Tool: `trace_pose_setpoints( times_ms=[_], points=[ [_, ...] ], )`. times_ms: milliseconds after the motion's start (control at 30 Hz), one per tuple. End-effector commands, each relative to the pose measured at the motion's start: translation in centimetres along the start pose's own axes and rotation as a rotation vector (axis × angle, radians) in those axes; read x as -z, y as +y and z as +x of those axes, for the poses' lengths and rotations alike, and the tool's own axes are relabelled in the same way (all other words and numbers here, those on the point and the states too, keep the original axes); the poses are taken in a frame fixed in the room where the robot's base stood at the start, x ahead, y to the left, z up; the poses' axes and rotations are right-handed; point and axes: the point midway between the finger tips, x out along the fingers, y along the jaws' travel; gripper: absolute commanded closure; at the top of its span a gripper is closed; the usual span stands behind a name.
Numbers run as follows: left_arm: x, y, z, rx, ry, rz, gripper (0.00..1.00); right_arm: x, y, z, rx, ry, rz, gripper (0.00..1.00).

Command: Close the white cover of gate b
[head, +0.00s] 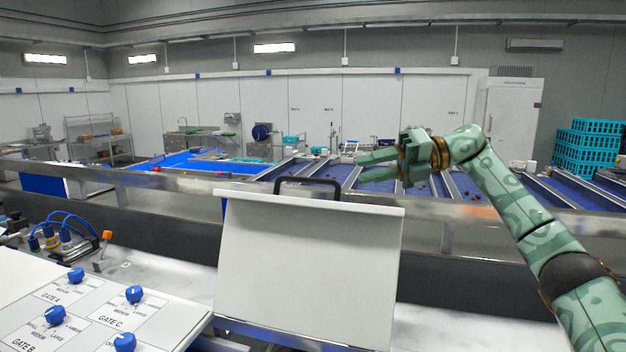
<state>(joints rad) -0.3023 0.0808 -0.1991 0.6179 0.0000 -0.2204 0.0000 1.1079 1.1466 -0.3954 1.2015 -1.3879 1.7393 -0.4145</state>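A white cover (310,270) with a dark handle (308,185) on its top edge stands raised and slightly tilted in the middle foreground. No gate letter shows on it, so I cannot tell from the picture which gate it belongs to. My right gripper (361,168) is to the right of the handle and a little higher in the picture, apart from it. Its two green fingers point left with a gap between them and nothing in the gap. My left gripper is not in view.
A white control panel (85,315) with blue knobs, labelled Gate A, Gate B and Gate C, lies at lower left. A metal rail (455,225) runs across behind the cover. Blue sorting lanes (320,172) lie beyond. Teal crates (588,150) are stacked at right.

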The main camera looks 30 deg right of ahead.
Motion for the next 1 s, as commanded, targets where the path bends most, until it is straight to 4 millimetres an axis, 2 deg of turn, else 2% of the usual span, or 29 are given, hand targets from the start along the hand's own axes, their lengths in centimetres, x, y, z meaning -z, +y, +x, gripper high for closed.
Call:
trace_pose_setpoints(
  times_ms=[33,200,433,600,900,1000],
  points=[
    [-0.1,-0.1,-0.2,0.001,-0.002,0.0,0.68,0.1,0.1,1.4,-0.004,0.004,-0.001,0.67],
    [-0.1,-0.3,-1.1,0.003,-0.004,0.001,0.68,0.0,0.2,5.8,-0.004,0.004,0.001,0.67],
    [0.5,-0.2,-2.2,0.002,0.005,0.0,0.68,-0.1,0.3,10.1,-0.004,0.001,0.001,0.67],
    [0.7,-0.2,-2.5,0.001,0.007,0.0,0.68,-0.1,0.1,11.6,-0.002,0.0,0.001,0.67],
    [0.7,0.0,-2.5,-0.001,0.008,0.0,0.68,0.0,0.0,11.8,-0.001,-0.001,0.001,0.67],
    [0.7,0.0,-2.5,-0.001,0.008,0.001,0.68,0.0,0.1,11.8,-0.001,-0.001,0.001,0.95]
  ],
)
